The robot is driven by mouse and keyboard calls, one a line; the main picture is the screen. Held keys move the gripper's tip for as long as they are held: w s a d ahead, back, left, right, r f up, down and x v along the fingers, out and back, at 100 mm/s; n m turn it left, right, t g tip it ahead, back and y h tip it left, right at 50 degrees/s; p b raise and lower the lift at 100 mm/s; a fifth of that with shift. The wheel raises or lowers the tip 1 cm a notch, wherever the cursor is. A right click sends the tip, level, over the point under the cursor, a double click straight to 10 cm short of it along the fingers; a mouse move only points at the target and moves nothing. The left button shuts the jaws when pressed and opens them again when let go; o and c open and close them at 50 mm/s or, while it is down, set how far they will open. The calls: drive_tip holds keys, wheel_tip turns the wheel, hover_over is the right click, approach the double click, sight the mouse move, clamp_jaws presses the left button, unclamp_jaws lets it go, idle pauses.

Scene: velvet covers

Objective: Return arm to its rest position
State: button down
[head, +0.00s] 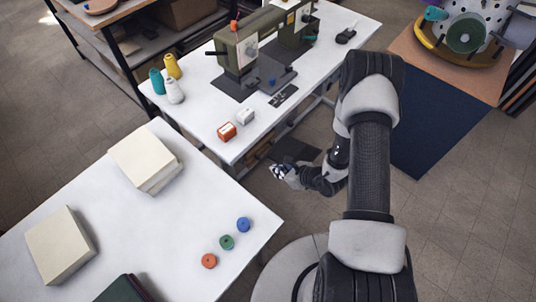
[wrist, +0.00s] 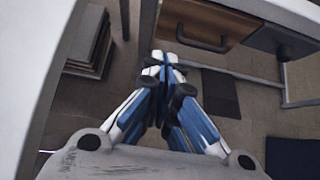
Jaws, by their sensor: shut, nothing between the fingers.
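My gripper (head: 279,171) hangs low in the gap between the two white tables, below tabletop height, with the arm bent down on the right side of the head view. In the wrist view my gripper (wrist: 165,62) points toward the floor area, its blue and white fingers together and empty. It is apart from the tables. The upper arm crosses the right of the head view and hides part of the floor.
A sewing table (head: 200,100) holds a green sewing machine (head: 240,50), thread cones and small boxes. The near table (head: 190,215) holds cream stacks and three small spools. A wooden drawer (wrist: 205,25) is close ahead of the fingers.

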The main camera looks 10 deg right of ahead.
drive_tip(key=shift+s+r, duration=0.1)
drive_tip(key=a+r+n+g+y, duration=0.15)
drive_tip(key=a+r+n, duration=0.35)
drive_tip(key=r, duration=0.6)
drive_tip(key=a+r+n+g+y, duration=0.1)
drive_tip(key=a+r+n+y, duration=0.35)
drive_tip(key=r, duration=0.75)
drive_tip(key=s+a+r+n+g+h, duration=0.3)
drive_tip(key=s+r+n+g, duration=0.1)
drive_tip(key=s+r+n, duration=0.65)
drive_tip(key=s+d+r+n+t+h, duration=0.3)
drive_tip(key=s+d+r+n+h, duration=0.5)
drive_tip(key=s+d, duration=0.3)
drive_tip(key=shift+s+d+r+n+h, duration=0.3)
drive_tip(key=shift+d+r+n, duration=0.15)
drive_tip(key=shift+r, duration=0.15)
